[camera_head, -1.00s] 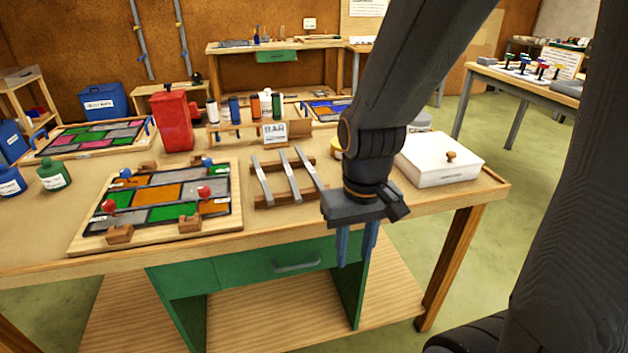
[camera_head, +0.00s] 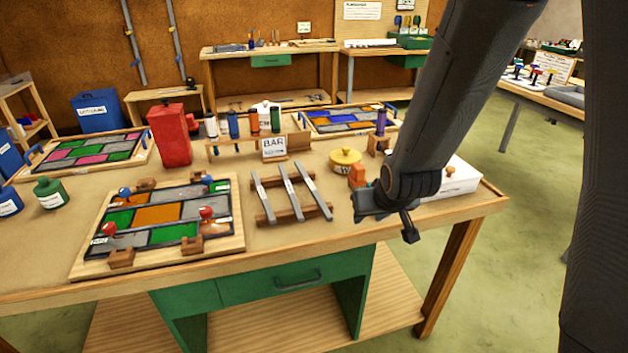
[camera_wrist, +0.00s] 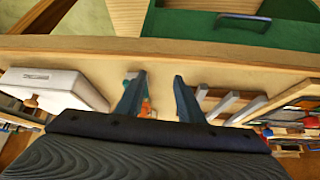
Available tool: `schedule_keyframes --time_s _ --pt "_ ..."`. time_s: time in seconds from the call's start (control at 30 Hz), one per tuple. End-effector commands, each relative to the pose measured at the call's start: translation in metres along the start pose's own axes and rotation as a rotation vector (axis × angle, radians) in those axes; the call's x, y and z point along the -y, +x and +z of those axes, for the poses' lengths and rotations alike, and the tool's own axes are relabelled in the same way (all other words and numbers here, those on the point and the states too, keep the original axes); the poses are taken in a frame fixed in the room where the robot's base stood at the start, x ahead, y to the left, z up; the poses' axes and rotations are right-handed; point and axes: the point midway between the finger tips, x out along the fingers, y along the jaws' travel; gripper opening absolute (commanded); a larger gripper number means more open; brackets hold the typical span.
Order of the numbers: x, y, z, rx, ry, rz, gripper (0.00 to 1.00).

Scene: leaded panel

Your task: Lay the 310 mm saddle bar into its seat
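Three grey metal bars lie side by side across a wooden rack (camera_head: 270,216): a left bar (camera_head: 263,199), a middle bar (camera_head: 291,193) and a right bar (camera_head: 315,192). I cannot tell which is 310 mm. The leaded panel (camera_head: 160,214), with green, orange and grey panes, lies on a wooden board left of the rack. I cannot make out the bar's seat. My gripper (camera_wrist: 158,78) is open and empty in the wrist view, its two blue-grey fingers apart.
Brown blocks and red and blue knobs stand around the panel. A BAR sign (camera_head: 274,147) and a bottle rack are behind the bars. A yellow lidded pot (camera_head: 345,160) and a white box (camera_head: 462,178) stand nearby. A red can (camera_head: 169,135) stands behind the panel.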

Motion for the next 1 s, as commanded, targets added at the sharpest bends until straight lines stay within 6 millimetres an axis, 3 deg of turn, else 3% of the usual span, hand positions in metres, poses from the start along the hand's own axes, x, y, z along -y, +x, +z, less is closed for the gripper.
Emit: schedule_keyframes --time_s 0.1,0.3,0.53,1.0 --pt "0.026 0.021 -0.037 -0.174 -0.043 -0.037 0.34" --pt "0.064 0.043 -0.073 -0.405 -0.085 -0.099 0.34" --pt "0.089 0.049 -0.090 -0.548 -0.104 -0.144 0.34" --pt "0.101 0.077 -0.109 -0.572 -0.106 -0.151 0.34"
